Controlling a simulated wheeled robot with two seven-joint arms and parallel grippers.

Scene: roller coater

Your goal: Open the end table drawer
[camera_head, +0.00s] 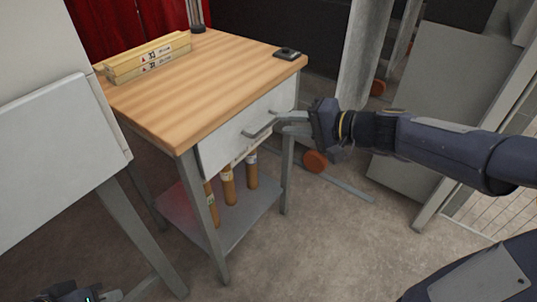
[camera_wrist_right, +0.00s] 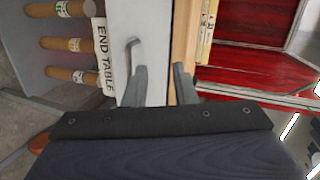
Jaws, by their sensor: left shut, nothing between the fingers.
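The end table has a light wooden top (camera_head: 200,75) and grey metal legs. Its white drawer (camera_head: 222,147) looks shut, its front about flush under the top edge. A grey bar handle (camera_head: 262,128) is on the drawer front; it also shows in the right wrist view (camera_wrist_right: 133,52). My right gripper (camera_head: 287,120) is at the right end of the handle, with its fingers apart in the right wrist view (camera_wrist_right: 160,80). One finger overlaps the handle's near end; I cannot tell if they touch. My left gripper (camera_head: 80,294) is shut and empty at the bottom left, partly cut off.
Yellow boxes (camera_head: 148,58) and a small dark device (camera_head: 287,54) lie on the top. Several brown tubes (camera_head: 228,185) stand above the lower shelf (camera_head: 240,218). A white panel (camera_head: 55,150) stands left. The floor in front (camera_head: 320,235) is clear.

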